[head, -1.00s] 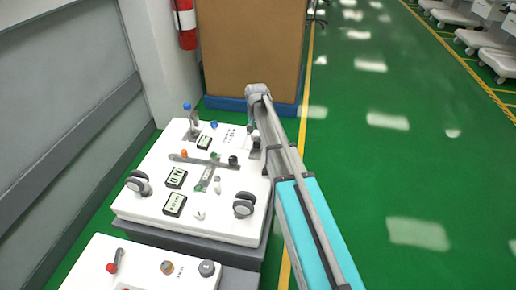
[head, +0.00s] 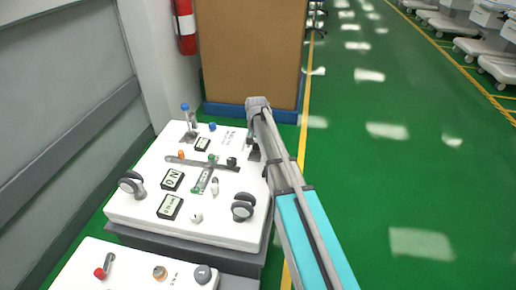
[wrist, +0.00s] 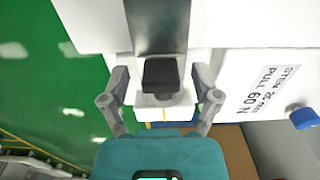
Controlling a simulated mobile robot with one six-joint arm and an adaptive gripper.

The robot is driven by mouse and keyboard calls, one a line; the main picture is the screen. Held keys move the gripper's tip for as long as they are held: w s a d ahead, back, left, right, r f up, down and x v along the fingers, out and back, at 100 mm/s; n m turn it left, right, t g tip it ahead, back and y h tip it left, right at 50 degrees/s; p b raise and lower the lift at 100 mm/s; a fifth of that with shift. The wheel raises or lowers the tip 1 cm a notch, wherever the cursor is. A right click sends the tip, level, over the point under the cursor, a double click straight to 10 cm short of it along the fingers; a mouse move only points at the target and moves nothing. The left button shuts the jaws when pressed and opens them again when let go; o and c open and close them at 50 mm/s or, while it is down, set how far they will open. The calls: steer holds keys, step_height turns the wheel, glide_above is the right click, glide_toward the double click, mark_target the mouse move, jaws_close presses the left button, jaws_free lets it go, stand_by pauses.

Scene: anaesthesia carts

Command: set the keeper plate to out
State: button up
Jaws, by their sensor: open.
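In the wrist view a dark block (wrist: 160,75) stands between the two fingers of my gripper (wrist: 160,72), with a gap on each side. The fingers are spread and hold nothing. A grey metal strip (wrist: 157,28) runs away behind the dark block, and a white piece (wrist: 178,106) shows below it. I cannot tell for sure which of these is the keeper plate. In the head view my gripper is at the right edge of the white cart panel (head: 128,213), mostly hidden by my arm.
The panel carries a blue-topped lever (head: 185,108), a slotted track (head: 183,160), small displays (head: 172,180) and a black-and-grey wheel (head: 243,207). A label (wrist: 268,90) reads "PULL 60 N" beside a blue knob (wrist: 303,118). A brown box (head: 250,50) stands behind.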

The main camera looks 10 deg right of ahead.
mark_target(254, 158)
stand_by(0.3)
jaws_close()
steer(key=shift+s+a, duration=0.25)
steer(key=shift+s, duration=0.45)
steer(key=shift+s+a, duration=0.3)
steer(key=shift+s, duration=0.4)
steer(key=shift+s+a, duration=0.25)
steer(key=shift+s, duration=0.45)
jaws_free()
steer(key=shift+w, duration=0.1)
